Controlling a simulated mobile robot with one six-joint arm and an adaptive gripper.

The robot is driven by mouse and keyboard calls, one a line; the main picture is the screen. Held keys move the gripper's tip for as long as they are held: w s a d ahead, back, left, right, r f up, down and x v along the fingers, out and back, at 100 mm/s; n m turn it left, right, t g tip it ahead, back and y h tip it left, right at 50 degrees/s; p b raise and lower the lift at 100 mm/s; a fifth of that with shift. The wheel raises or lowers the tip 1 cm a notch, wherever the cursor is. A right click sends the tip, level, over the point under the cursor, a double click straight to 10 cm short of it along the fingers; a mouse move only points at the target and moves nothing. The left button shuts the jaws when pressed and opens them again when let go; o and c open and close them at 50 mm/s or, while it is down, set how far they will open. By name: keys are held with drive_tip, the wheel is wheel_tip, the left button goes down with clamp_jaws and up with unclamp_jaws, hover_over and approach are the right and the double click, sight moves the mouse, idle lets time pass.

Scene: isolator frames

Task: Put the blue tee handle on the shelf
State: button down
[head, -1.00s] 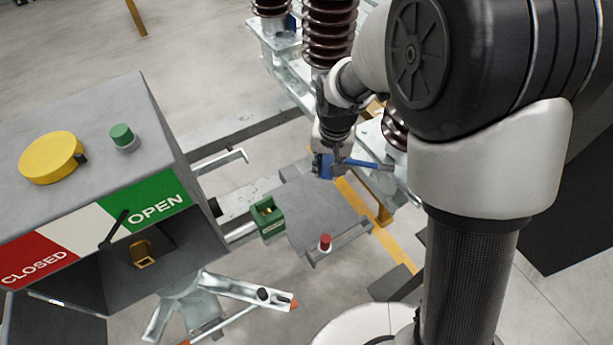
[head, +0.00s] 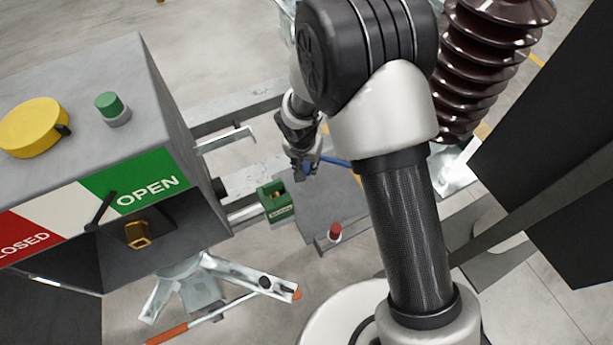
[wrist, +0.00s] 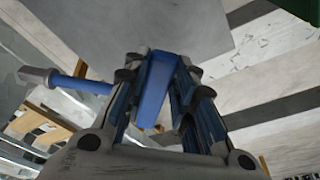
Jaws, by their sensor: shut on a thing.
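My gripper (head: 302,172) is shut on the blue tee handle (head: 338,162), whose blue bar points right from the fingers in the head view. In the wrist view, the blue grip (wrist: 155,90) sits between the two fingers, and its blue shaft with a grey end (wrist: 80,84) reaches left. A flat grey shelf (head: 318,208) with a raised front lip is below and in front of the gripper in the head view. A grey plate, apparently the shelf (wrist: 175,25), fills the top of the wrist view. The handle appears above it, with the exact gap unclear.
A green block (head: 275,201) stands at the shelf's left edge. A red knob (head: 335,231) is at its front lip. A grey box (head: 155,85) with an OPEN/CLOSED panel stands left. A ribbed brown insulator (head: 480,70) stands right of my arm. The shelf's middle is clear.

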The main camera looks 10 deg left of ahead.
drive_tip(key=shift+s+b+x, duration=0.25)
drive_tip(key=shift+b+x, duration=0.2)
drive_tip(key=shift+x, duration=0.9)
drive_tip(key=shift+s+b+x, duration=0.2)
drive_tip(key=shift+b+x, duration=0.2)
drive_tip(key=shift+x, duration=0.95)
drive_tip(key=shift+a+f, duration=0.1)
drive_tip(key=shift+f, duration=0.25)
drive_tip(key=c, duration=1.3)
unclamp_jaws()
drive_tip(key=shift+r, duration=0.1)
